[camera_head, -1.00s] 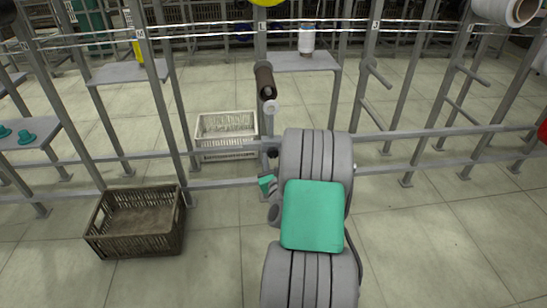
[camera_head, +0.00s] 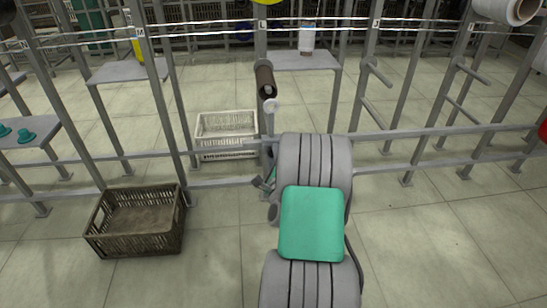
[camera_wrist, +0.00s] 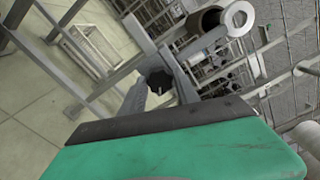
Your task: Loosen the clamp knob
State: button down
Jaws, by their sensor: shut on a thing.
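The dark, lobed clamp knob (camera_wrist: 158,80) shows in the wrist view at the tips of my gripper (camera_wrist: 157,82). My two grey fingers close on it from both sides. In the head view my gripper (camera_head: 264,183) is partly visible at the post, left of my grey arm. The knob cannot be made out there. A dark tube on an arm (camera_head: 265,82) sticks out from the post above, with a pale round end below it. In the wrist view a tube with a pale ring-shaped end (camera_wrist: 238,18) is at upper right.
Grey rack posts and a horizontal rail (camera_head: 430,133) run across the scene. A brown crate (camera_head: 172,222) stands on the floor at left, and a pale crate (camera_head: 227,154) behind the rail. A white bobbin (camera_head: 306,40) stands on a shelf (camera_head: 300,62).

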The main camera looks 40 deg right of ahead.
jog(key=shift+f+n+b, duration=0.15)
jog(key=shift+n+b, duration=5.05)
jog(key=shift+n, duration=7.2)
jog(key=c, duration=0.9)
grip_release()
jog(key=shift+s, duration=0.1)
